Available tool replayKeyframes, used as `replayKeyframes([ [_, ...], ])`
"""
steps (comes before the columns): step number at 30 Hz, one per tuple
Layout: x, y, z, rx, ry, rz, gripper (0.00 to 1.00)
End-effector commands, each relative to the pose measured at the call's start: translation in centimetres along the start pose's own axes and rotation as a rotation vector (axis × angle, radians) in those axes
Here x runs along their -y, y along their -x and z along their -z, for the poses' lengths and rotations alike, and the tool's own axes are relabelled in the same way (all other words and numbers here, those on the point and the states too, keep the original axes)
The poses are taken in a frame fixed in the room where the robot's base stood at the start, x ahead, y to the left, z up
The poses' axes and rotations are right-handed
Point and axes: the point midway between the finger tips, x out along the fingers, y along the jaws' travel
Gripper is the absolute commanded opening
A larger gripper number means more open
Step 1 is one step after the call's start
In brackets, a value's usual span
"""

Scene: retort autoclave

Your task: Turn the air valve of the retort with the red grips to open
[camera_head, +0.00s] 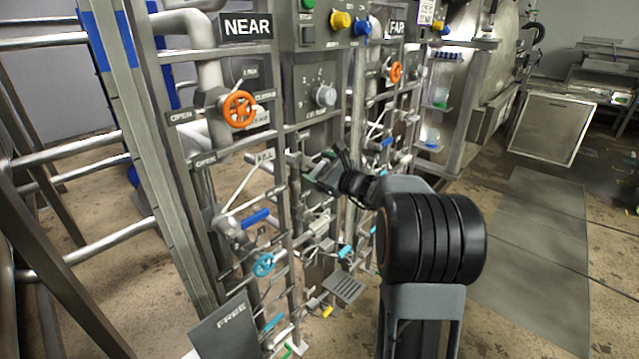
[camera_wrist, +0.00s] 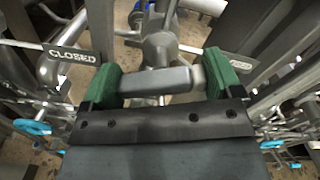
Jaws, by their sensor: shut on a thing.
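In the wrist view my gripper (camera_wrist: 163,82) has its two green finger pads on either side of a grey valve lever (camera_wrist: 160,80). The pads are closed on the lever, which spans the space between them. A round metal valve body (camera_wrist: 158,47) lies just beyond it. A plate marked CLOSED (camera_wrist: 70,56) is left of the pads. Another small plate (camera_wrist: 236,62) is at the right, its lettering too blurred to read. In the head view my gripper (camera_head: 322,172) reaches into the pipework between the NEAR sign (camera_head: 247,27) and FAR sign (camera_head: 396,28). No red grips can be made out.
Orange handwheels (camera_head: 239,109) (camera_head: 396,72) stand on the pipe panel. Below are a blue lever (camera_head: 256,218), a light-blue handwheel (camera_head: 264,265) and a FREE plate (camera_head: 226,330). Steel posts and pipes crowd the left. The floor at right has a flat grey mat (camera_head: 535,250).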

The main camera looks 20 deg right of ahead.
Motion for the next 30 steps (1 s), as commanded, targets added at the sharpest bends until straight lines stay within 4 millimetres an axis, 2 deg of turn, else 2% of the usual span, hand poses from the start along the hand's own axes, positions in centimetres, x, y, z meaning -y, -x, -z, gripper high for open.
replayKeyframes([
  [1, -0.41, 0.03, 0.77, 0.002, 0.050, 0.001, 0.61],
  [30, -0.57, 0.00, 0.72, 0.000, 0.928, 0.001, 0.61],
])
